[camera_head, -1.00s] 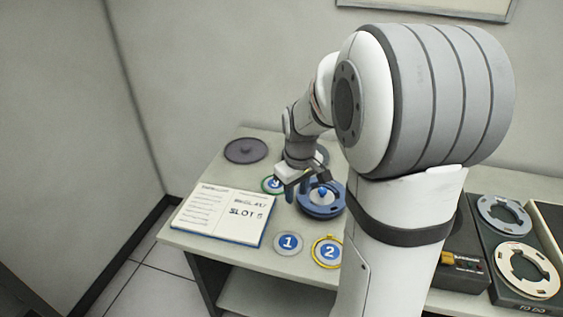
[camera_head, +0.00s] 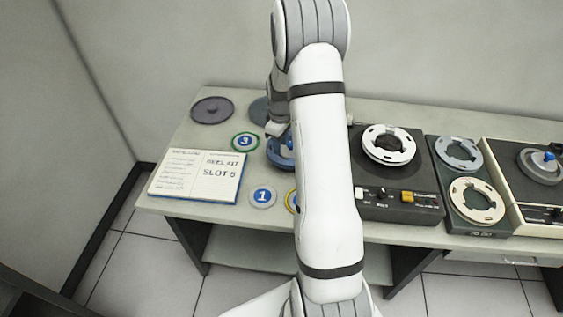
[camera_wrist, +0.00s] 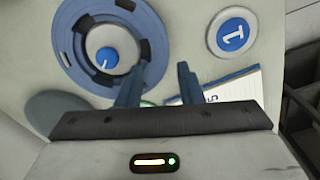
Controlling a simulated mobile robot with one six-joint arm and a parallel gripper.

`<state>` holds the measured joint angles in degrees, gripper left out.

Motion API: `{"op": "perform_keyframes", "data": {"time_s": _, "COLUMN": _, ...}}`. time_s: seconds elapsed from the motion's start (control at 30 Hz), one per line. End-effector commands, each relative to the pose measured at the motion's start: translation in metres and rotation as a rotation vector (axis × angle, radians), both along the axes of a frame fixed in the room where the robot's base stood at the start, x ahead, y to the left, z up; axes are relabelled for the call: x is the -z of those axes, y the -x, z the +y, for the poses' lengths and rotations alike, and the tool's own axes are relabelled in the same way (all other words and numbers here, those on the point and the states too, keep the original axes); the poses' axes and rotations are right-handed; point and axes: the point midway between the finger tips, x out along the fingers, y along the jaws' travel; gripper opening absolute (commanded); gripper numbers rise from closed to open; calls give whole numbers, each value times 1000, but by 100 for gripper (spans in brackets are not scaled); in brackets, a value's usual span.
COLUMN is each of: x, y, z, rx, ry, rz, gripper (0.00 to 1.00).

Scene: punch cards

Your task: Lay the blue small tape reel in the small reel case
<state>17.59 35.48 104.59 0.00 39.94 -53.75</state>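A blue tape reel (camera_head: 279,151) lies on the table, partly hidden behind my arm in the head view. In the wrist view the blue reel (camera_wrist: 74,62) shows a pale hub with a blue knob. My gripper (camera_wrist: 160,76) is over the reel's lower-right rim, fingers apart. One finger overlaps the reel and the other is outside it; I cannot tell whether they touch it. A dark grey round disc (camera_head: 212,110) lies at the table's back left. Another round grey piece (camera_head: 260,110) is beside my wrist. I cannot tell which thing is the small reel case.
An open notebook (camera_head: 200,176) reads "SLOT 5". Round markers 1 (camera_head: 263,196) and 3 (camera_head: 245,141) lie near it. Right of my arm stand a tape deck with a white reel (camera_head: 388,145), a holder with a grey reel (camera_head: 458,153) and a cream reel (camera_head: 476,200), and another deck (camera_head: 512,190).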

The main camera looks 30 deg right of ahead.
Motion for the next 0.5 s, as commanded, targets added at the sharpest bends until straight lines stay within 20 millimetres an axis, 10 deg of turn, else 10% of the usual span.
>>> {"op": "perform_keyframes", "data": {"time_s": 0.5, "x": 64, "y": 0, "z": -1, "rx": 2, "ry": 0, "rz": 0, "gripper": 33}}
